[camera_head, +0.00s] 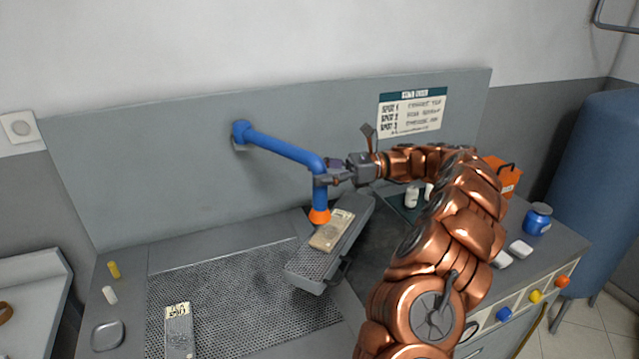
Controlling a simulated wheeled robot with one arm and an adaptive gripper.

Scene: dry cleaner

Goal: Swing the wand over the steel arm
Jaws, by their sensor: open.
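The blue wand (282,149) comes out of the grey back panel, runs right and bends down to an orange nozzle (319,216). The nozzle is over the left side of the narrow grey perforated steel arm (308,262), close to a beige labelled piece (331,230) lying on it. I cannot tell how much height lies between them. My gripper (328,176) reaches in from the right, its open fingers at the wand's downward section, just below the bend. I cannot tell whether they touch the pipe or are around it.
A perforated board (240,300) holds a grey labelled piece (178,330) at left. Small yellow and white items and a dish (107,335) lie farther left. A blue jar (538,219) and an orange box (503,175) stand at right. My arm hides part of the right counter.

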